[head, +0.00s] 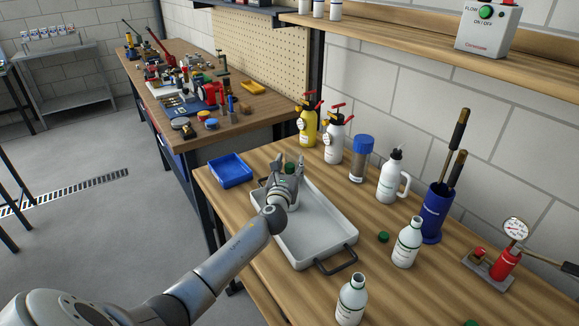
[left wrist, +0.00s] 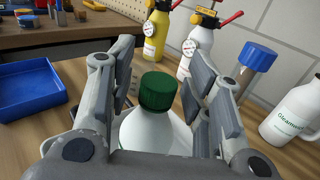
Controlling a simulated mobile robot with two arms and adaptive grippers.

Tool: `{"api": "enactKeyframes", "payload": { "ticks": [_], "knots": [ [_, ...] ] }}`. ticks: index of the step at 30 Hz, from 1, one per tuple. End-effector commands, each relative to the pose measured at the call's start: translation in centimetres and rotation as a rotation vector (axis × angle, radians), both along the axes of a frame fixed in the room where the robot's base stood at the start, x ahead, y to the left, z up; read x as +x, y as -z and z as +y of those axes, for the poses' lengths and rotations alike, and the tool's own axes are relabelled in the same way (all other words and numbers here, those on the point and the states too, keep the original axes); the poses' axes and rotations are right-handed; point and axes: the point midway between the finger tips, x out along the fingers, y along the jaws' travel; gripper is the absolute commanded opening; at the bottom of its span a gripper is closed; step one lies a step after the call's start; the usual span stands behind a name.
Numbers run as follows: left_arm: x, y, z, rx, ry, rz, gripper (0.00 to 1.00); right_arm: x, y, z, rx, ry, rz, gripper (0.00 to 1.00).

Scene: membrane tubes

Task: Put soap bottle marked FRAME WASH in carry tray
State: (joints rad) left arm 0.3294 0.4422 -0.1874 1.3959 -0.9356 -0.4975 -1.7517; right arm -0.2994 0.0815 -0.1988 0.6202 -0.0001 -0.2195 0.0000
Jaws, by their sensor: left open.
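The carry tray (head: 335,232) is a pale shallow tray with a dark handle at its near end, lying on the wooden bench. My left gripper (head: 287,170) is over the tray's far end. A white bottle with a dark green cap (left wrist: 158,92) stands between its fingers in the left wrist view; the cap also shows in the head view (head: 290,168). The fingers are spread, with gaps beside the cap. The gripper hides the bottle's base and label, so I cannot read FRAME WASH or tell whether it rests on the tray floor. My right gripper is not in view.
Two uncapped white bottles stand right of the tray, one beside it (head: 407,243) and one nearer (head: 352,302). A loose green cap (head: 383,237) lies between. A blue bin (head: 231,171) is left; sprayers (head: 333,140), a jug (head: 391,182) and a blue holder (head: 433,215) line the back.

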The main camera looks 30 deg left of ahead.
Motion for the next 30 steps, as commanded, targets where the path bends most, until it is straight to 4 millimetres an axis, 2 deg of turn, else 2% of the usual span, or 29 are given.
{"api": "enactKeyframes", "payload": {
  "ticks": [4,8,21,30],
  "knots": [
    [0.0,-0.4,0.0,0.0,0.0,0.0,0.46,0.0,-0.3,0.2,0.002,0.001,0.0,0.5],
    [-1.2,-0.2,-0.5,0.001,0.002,0.0,0.46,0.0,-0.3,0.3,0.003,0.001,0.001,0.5],
    [-8.2,-0.1,-3.5,0.0,0.002,0.001,0.46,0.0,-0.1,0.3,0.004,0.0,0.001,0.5],
    [-10.9,-0.1,-4.6,0.0,0.001,0.0,0.46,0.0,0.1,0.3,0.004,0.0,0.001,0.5]
  ]
}}
